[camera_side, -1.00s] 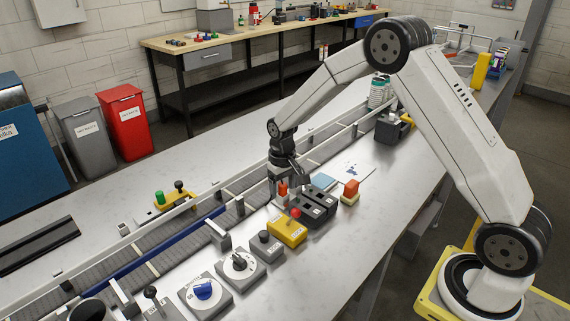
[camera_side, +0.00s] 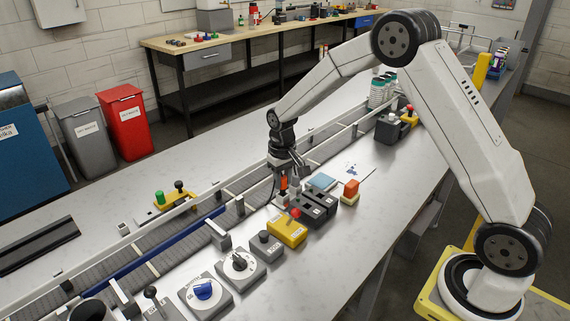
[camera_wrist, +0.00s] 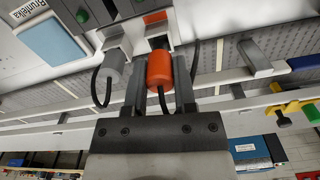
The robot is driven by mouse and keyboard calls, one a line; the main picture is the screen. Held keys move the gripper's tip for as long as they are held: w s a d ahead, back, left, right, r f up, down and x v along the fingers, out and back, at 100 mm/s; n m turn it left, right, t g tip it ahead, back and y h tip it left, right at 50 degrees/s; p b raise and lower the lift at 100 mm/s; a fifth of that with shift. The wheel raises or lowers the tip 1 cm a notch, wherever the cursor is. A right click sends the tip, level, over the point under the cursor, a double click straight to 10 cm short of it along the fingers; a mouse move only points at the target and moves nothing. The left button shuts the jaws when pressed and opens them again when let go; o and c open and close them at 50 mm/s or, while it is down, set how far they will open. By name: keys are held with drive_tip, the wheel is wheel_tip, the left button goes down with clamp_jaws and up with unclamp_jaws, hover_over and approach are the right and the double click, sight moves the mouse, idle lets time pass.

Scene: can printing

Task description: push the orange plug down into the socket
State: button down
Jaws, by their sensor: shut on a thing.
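The orange plug (camera_wrist: 159,68) is upright between the two fingers of my gripper (camera_wrist: 159,92) in the wrist view, with a black cable beside it. My gripper is shut on it. The white socket (camera_wrist: 175,35) is just beyond the plug's far end, with a dark area between them; I cannot tell how far the plug is in. In the side view the orange plug (camera_side: 284,183) shows small under my gripper (camera_side: 284,178), at the left of the dark switch blocks. The socket is mostly hidden there.
A grey plug (camera_wrist: 115,64) with a black cable stands left of the orange one. Dark switch blocks (camera_side: 319,201), a yellow box (camera_side: 288,232) with a red knob and a blue pad (camera_side: 321,182) are close by. The conveyor (camera_side: 195,232) runs along the left.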

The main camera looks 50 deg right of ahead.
drive_tip(key=s+a+r, duration=0.1)
drive_tip(key=s+r, duration=0.9)
drive_tip(key=s, duration=0.4)
drive_tip(key=shift+r, duration=0.3)
drive_tip(key=shift+w, duration=0.1)
idle(0.4)
drive_tip(key=w+d+f, duration=0.1)
drive_tip(key=w+f, duration=0.1)
drive_tip(key=w, duration=0.3)
drive_tip(key=shift+w+f, duration=0.15)
drive_tip(key=shift+f, duration=0.2)
drive_tip(key=shift+f, duration=0.15)
drive_tip(key=shift+f, duration=2.75)
drive_tip(key=shift+f, duration=1.65)
idle(0.4)
